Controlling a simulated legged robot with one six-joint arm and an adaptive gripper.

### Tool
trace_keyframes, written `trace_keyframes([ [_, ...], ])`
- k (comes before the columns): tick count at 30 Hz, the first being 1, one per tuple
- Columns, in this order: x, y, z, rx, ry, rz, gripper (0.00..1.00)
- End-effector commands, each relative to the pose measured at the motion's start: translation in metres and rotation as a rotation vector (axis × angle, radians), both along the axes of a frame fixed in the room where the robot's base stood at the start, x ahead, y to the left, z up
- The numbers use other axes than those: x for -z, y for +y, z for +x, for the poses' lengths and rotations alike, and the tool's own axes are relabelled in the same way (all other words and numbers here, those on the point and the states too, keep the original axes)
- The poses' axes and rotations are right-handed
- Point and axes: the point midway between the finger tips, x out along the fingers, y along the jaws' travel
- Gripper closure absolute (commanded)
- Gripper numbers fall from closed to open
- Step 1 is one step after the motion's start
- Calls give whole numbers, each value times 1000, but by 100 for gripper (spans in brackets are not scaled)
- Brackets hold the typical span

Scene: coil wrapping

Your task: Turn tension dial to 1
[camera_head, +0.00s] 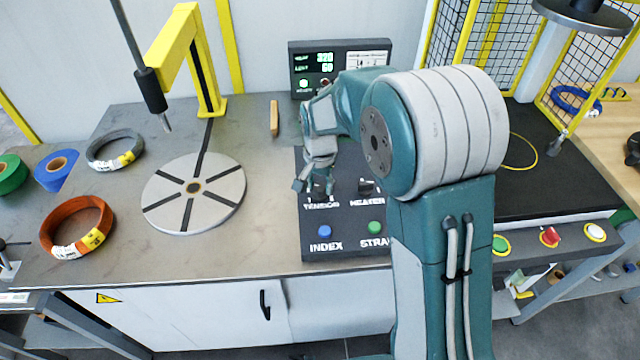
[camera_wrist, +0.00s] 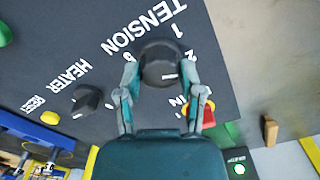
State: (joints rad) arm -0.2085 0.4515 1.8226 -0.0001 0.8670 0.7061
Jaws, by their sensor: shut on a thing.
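The black tension dial (camera_wrist: 160,58) sits on the dark control panel under the word TENSION. My gripper (camera_wrist: 160,74) is shut on the dial, with one finger on each side of it. A short white mark shows near the dial's lower edge in the wrist view, away from the numeral 1 (camera_wrist: 177,31). A numeral 2 (camera_wrist: 190,56) is printed beside the right finger. In the head view my gripper (camera_head: 319,187) reaches down onto the panel just above the TENSION label, and the dial is mostly hidden by it.
The black heater knob (camera_wrist: 88,99) is close beside the dial. A red control (camera_wrist: 207,116) lies near the right finger. The blue index button (camera_head: 324,231) and green button (camera_head: 375,228) are in front. A round turntable (camera_head: 194,225) and the orange coil (camera_head: 77,227) are to the left.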

Motion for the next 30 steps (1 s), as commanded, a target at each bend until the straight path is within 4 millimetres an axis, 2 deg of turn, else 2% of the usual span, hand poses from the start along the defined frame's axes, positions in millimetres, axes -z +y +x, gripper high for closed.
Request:
trace_keyframes([
  [18,2,1,0,-562,2,1,99],
  [30,3,1,-1,-826,3,1,99],
])
